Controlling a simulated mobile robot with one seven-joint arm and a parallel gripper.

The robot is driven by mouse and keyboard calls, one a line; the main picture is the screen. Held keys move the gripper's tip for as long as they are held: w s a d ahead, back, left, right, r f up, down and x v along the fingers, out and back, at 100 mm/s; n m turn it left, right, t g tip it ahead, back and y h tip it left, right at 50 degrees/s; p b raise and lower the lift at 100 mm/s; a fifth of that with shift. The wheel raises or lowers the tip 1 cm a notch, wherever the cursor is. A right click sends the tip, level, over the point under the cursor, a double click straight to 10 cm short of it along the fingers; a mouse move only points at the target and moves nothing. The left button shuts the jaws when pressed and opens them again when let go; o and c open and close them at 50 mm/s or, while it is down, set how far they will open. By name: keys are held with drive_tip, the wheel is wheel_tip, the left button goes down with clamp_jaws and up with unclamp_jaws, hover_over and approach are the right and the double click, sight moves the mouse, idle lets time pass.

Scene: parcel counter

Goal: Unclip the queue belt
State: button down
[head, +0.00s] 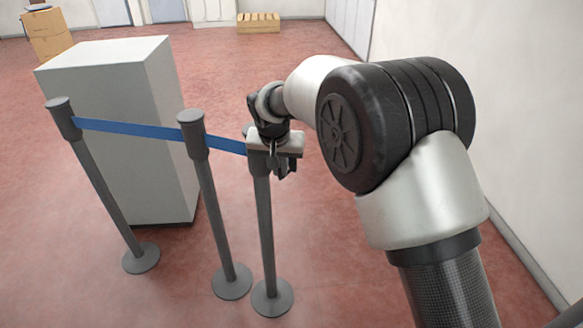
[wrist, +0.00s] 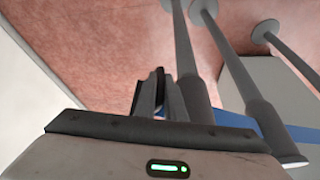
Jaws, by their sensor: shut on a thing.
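The blue queue belt (head: 130,127) runs from the left post (head: 100,190) past the middle post (head: 217,215) to the head of the right post (head: 264,225). It also shows as a blue strip in the wrist view (wrist: 235,119). My gripper (head: 280,168) is at the head of the right post, at the belt's right end. In the wrist view its fingers (wrist: 157,88) are close together beside that post, with a small bluish bit between them. It is shut on the belt's end clip, which is mostly hidden by the fingers and the gripper body.
A tall grey cabinet (head: 120,110) stands just behind the belt. A pale wall (head: 520,130) rises on the right. The red floor behind the right post is clear.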

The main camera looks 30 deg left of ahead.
drive_tip(key=shift+s+a, duration=0.1)
drive_tip(key=shift+a, duration=0.55)
drive_tip(key=c, duration=1.8)
unclamp_jaws()
drive_tip(key=shift+c, duration=0.2)
drive_tip(key=p+v, duration=0.3)
drive_tip(key=v, duration=1.4)
drive_tip(key=shift+r, duration=0.2)
